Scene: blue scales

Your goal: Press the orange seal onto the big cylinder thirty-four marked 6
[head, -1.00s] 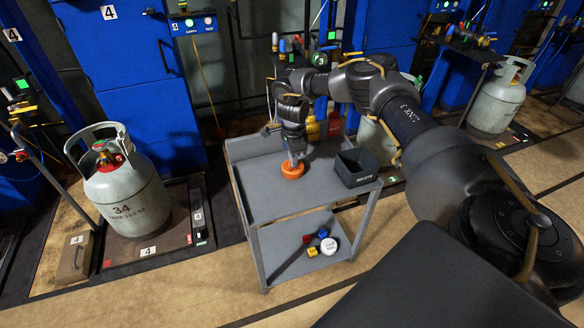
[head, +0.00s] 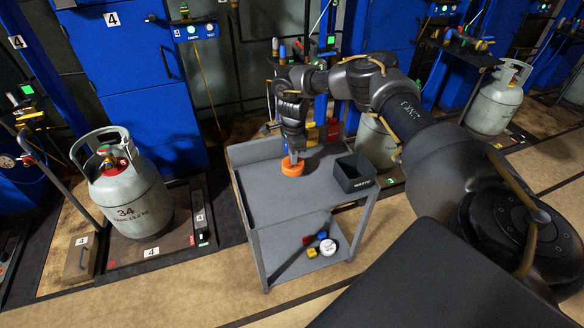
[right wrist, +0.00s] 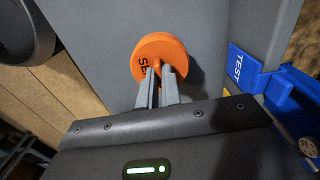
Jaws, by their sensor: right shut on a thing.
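The orange seal (head: 292,168) is a thick round disc at the left part of the cart's top in the head view. In the right wrist view the seal (right wrist: 160,57) shows dark lettering and a raised grip. My right gripper (head: 294,157) comes down on it from above, and its two fingers (right wrist: 157,76) are shut on the raised grip. I cannot tell whether the seal touches the cart top. The big grey cylinder marked 34 (head: 132,203) stands upright on a platform at the left, with a red-topped valve (head: 110,168) inside its collar. My left gripper is out of view.
The grey cart (head: 250,207) has a black open bin (head: 366,182) at its right and small coloured items on its lower shelf. Other cylinders, one at the far right (head: 495,103), stand behind. Floor lies between cart and cylinder 34.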

